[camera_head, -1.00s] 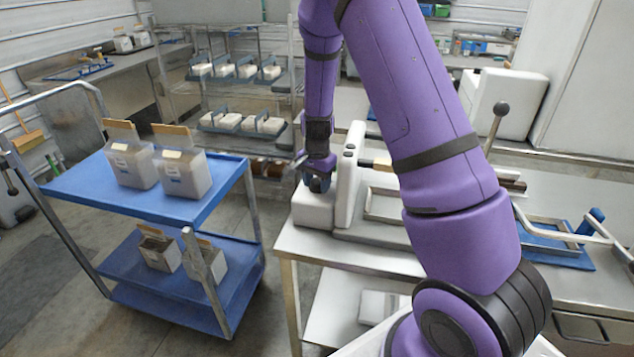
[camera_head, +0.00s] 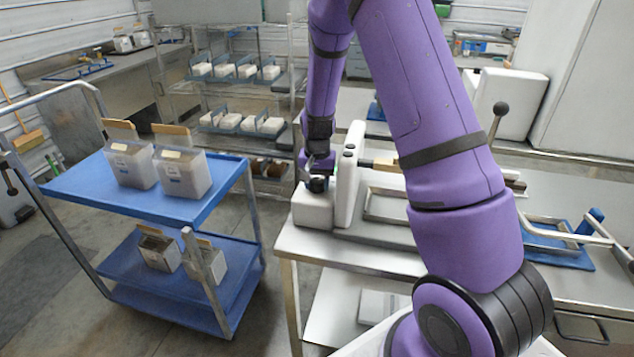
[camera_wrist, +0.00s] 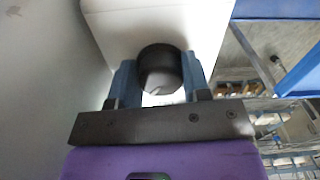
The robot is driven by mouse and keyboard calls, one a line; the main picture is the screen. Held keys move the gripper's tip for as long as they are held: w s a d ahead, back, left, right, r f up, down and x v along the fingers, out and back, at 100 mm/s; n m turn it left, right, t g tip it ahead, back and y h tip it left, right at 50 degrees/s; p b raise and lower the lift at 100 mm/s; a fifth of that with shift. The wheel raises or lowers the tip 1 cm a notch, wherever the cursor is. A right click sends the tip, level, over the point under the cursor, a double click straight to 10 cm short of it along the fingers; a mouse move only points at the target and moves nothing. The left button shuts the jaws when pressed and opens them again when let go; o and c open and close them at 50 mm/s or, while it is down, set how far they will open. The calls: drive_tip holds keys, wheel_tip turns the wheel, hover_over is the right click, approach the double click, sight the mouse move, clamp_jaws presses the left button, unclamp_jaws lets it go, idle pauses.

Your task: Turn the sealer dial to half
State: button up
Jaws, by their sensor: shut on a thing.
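The sealer (camera_head: 348,188) is a white machine at the left end of the steel bench, with a low white block (camera_head: 312,209) at its left side. The sealer dial (camera_head: 318,184) is a black round knob on top of that block. In the wrist view the dial (camera_wrist: 160,68) sits between the two blue fingers of my gripper (camera_wrist: 160,84). My gripper (camera_head: 319,172) is shut on the dial from above. The dial's marks and pointer cannot be made out.
A blue two-shelf cart (camera_head: 85,190) with open boxes stands to the left, with floor between it and the bench (camera_head: 330,248). A lever with a ball knob (camera_head: 500,108) rises at the right. Racks with white blocks stand behind.

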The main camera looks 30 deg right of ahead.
sight(318, 181)
drive_tip(key=n, duration=0.4)
drive_tip(key=shift+n, duration=0.7)
drive_tip(key=o, duration=0.9)
wheel_tip(318, 181, up, 11)
drive_tip(key=shift+f, duration=0.1)
idle(0.5)
